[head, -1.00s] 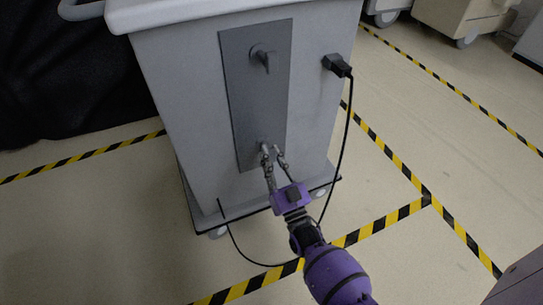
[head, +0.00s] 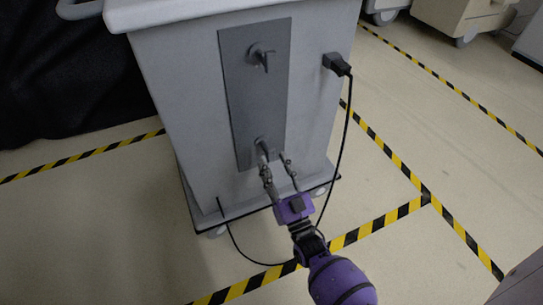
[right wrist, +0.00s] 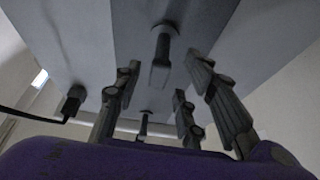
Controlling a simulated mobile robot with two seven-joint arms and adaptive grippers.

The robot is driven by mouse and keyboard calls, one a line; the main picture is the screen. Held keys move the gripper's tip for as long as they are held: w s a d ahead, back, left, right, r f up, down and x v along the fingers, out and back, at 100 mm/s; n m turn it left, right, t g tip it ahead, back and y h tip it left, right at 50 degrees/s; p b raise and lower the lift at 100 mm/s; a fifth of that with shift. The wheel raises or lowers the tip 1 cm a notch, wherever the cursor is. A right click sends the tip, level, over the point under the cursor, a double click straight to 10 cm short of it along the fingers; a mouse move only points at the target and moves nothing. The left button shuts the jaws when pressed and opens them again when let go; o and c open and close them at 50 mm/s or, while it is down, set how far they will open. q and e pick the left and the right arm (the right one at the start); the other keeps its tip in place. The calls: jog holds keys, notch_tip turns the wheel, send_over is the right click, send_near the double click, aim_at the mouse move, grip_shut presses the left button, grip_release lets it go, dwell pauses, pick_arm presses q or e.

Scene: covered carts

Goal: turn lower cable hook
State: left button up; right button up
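In the right wrist view, the lower hook (right wrist: 161,62) shows between the open fingers of my right gripper (right wrist: 163,80). I cannot tell whether a finger touches it. In the head view the fingers partly hide it. The upper hook (head: 263,55) points down near the panel's top. My left gripper is not in view.
The panel (head: 252,100) is on a pale cart (head: 185,110). A black plug (head: 337,65) sits right of it, its cable (head: 345,135) hanging down and looping behind my right arm. Yellow-black tape (head: 380,222) marks the floor. Dark covering (head: 70,80) stands left.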

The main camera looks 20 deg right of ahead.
jog(key=v, duration=0.9)
